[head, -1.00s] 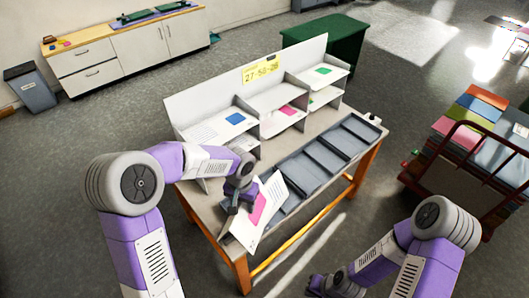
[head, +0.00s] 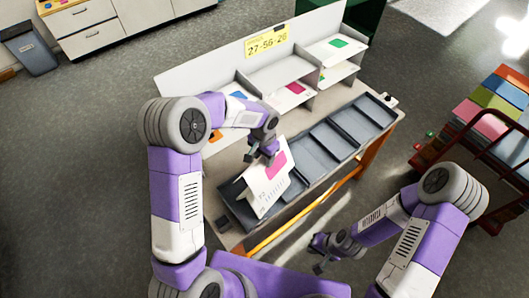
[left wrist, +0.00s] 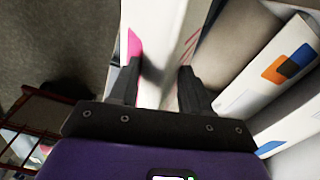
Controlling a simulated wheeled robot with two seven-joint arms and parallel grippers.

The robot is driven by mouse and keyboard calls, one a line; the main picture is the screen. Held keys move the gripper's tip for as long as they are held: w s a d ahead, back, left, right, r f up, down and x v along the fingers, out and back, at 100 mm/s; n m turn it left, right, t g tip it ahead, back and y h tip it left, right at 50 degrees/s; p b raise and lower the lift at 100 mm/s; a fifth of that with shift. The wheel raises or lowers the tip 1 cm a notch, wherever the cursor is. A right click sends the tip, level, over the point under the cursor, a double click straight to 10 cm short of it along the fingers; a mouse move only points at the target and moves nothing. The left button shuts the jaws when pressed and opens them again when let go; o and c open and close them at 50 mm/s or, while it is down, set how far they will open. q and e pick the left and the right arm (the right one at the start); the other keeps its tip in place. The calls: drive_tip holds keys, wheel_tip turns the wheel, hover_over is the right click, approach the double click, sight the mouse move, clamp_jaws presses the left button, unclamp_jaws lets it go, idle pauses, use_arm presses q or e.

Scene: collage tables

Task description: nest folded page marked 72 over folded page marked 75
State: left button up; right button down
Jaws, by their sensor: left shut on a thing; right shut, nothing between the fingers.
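My left gripper (head: 262,157) is shut on a folded white page (head: 262,193) with a pink patch; it hangs tent-like over the left end of a grey divided tray (head: 232,212). Small dark print shows on its face, too small to read. The left wrist view shows the white page (left wrist: 152,85) between the fingers, with a pink edge. I cannot tell whether another folded page lies under it, and I cannot make out a 72 or 75. My right gripper (head: 322,254) is shut and empty, low in front of the table.
A grey shelf rack (head: 318,70) with a yellow number sign (head: 266,41) stands along the table's back, holding pages with coloured patches. A page with orange and blue squares (left wrist: 288,64) is close on the right in the left wrist view. The tray's right compartments (head: 352,125) look empty.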

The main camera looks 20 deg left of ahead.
use_arm(q)
wheel_tip(320, 180, down, 3)
drive_tip(key=shift+w+f+b, duration=0.1)
drive_tip(key=shift+f+b, duration=0.05)
drive_tip(key=shift+b, duration=0.65)
wheel_tip(320, 180, down, 6)
drive_tip(key=b, duration=0.3)
drive_tip(key=shift+b, duration=0.35)
drive_tip(key=shift+f+b, duration=2.2)
drive_tip(key=shift+f, duration=0.35)
drive_tip(key=o, duration=1.3)
drive_tip(key=shift+o, duration=0.2)
wheel_tip(320, 180, up, 8)
drive_tip(key=shift+f, duration=0.15)
